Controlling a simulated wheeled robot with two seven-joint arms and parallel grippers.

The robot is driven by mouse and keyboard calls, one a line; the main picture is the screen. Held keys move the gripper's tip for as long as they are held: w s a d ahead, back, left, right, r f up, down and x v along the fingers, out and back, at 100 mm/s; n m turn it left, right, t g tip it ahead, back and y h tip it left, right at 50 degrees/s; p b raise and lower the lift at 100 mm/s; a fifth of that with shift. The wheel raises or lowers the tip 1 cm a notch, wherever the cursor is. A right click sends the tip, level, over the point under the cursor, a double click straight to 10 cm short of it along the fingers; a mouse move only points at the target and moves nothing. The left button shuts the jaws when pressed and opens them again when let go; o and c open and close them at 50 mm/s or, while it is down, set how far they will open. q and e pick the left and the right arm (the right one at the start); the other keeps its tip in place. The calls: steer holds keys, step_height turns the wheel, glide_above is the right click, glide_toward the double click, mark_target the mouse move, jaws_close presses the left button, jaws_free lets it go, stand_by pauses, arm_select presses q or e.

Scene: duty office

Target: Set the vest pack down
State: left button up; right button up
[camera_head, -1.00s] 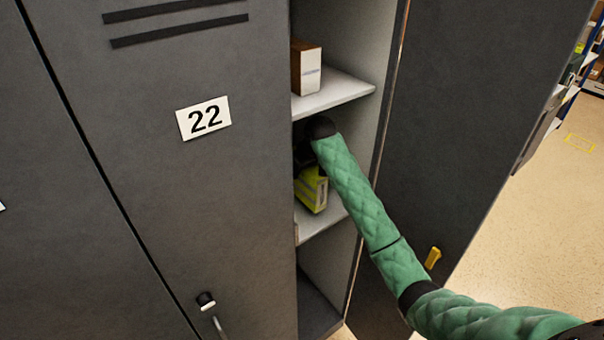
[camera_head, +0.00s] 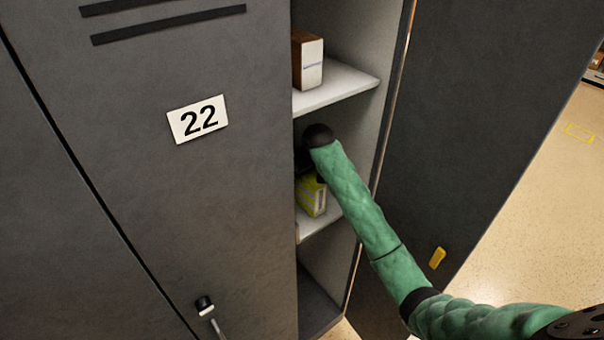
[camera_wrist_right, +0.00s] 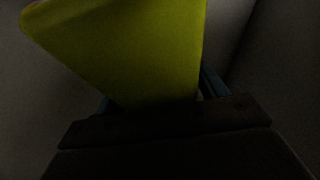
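The vest pack (camera_head: 312,198) is yellow-green with pale markings. It is inside the open locker at the middle shelf (camera_head: 322,219), with its lower end at or just above the shelf; I cannot tell whether it touches. My right arm reaches in from the right, and its dark gripper (camera_head: 306,162) is above and behind the pack, mostly hidden by the wrist. In the right wrist view the vest pack (camera_wrist_right: 130,45) fills the space between the bluish fingers of my right gripper (camera_wrist_right: 160,93), which are at both its sides. My left gripper is not in view.
A brown and white box (camera_head: 308,60) stands on the upper shelf (camera_head: 335,88), above my wrist. The open locker door (camera_head: 470,130) is to the right of my arm. The closed door numbered 22 (camera_head: 198,119) is on the left. The locker opening is narrow.

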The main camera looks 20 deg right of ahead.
steer(key=b+v, duration=0.3)
steer(key=v, duration=0.4)
steer(key=shift+s+a+r+b, duration=0.1)
steer(key=shift+r+b, duration=0.15)
steer(key=shift+b, duration=0.15)
steer(key=shift+s+r, duration=0.1)
steer(key=shift+r, duration=0.15)
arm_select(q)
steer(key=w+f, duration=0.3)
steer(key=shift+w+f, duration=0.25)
